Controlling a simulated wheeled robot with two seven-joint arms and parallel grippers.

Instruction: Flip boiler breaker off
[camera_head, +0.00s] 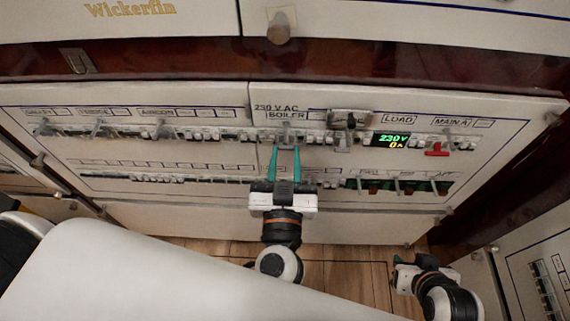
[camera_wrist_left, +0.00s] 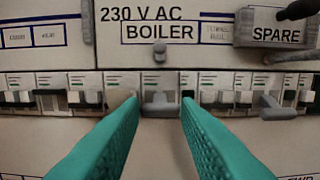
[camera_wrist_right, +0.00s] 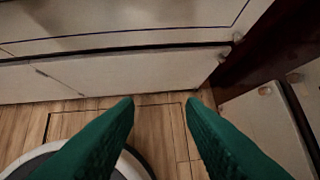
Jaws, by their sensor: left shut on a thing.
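The boiler breaker (camera_wrist_left: 160,103) is a grey toggle in the upper breaker row, under the "BOILER" label (camera_wrist_left: 160,32) beneath "230 V AC". My left gripper (camera_head: 285,150) reaches up to the breaker with teal fingers. In the left wrist view its fingertips (camera_wrist_left: 160,108) lie on both sides of the toggle, shut on it. The exact tilt of the toggle is hard to tell. My right gripper (camera_head: 403,262) is low at the right, open and empty, over the floor.
A green-lit display (camera_head: 391,139) and a red handle (camera_head: 437,150) are right of the boiler breaker. A "SPARE" label (camera_wrist_left: 276,34) with a dark knob sits to its right. More breakers line the rows. The wooden floor (camera_head: 345,274) below is clear.

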